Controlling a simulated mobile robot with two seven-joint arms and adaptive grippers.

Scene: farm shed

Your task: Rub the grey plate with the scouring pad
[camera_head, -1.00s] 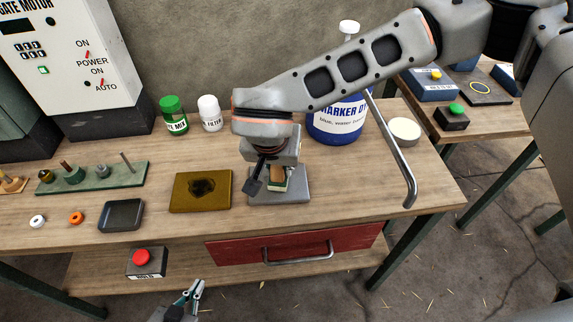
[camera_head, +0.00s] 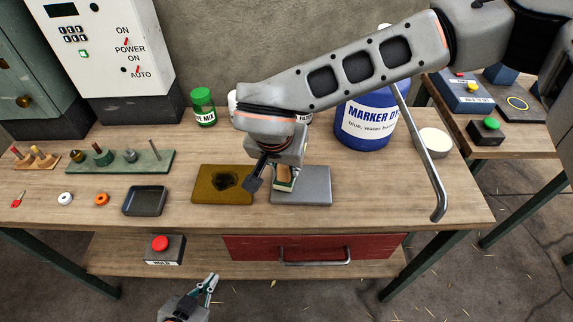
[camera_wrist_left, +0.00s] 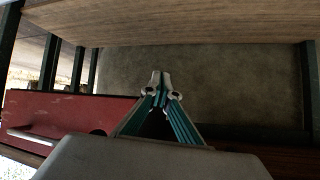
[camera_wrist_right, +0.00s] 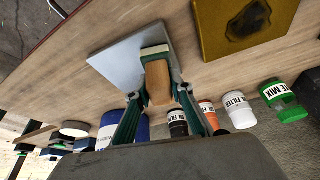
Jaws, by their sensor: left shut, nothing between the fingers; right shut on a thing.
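The grey plate (camera_head: 312,188) lies flat on the workbench, right of a brown plate with a dark stain. My right gripper (camera_head: 284,170) comes down over its left part, shut on the wooden handle of the scouring pad (camera_head: 283,184). In the right wrist view the handle (camera_wrist_right: 158,84) stands between the fingers, and the pad's pale edge (camera_wrist_right: 155,51) is at the grey plate (camera_wrist_right: 118,58). The pad seems to touch the plate; its underside is hidden. My left gripper (camera_head: 212,283) is shut and empty, low in front of the bench; its closed tips (camera_wrist_left: 158,78) show in the left wrist view.
The stained brown plate (camera_head: 222,184) lies close left of the grey plate. A dark tray (camera_head: 145,201) is further left. Bottles and the blue marker dye tub (camera_head: 365,122) stand behind. A red drawer (camera_head: 250,246) and red button box (camera_head: 163,249) are below.

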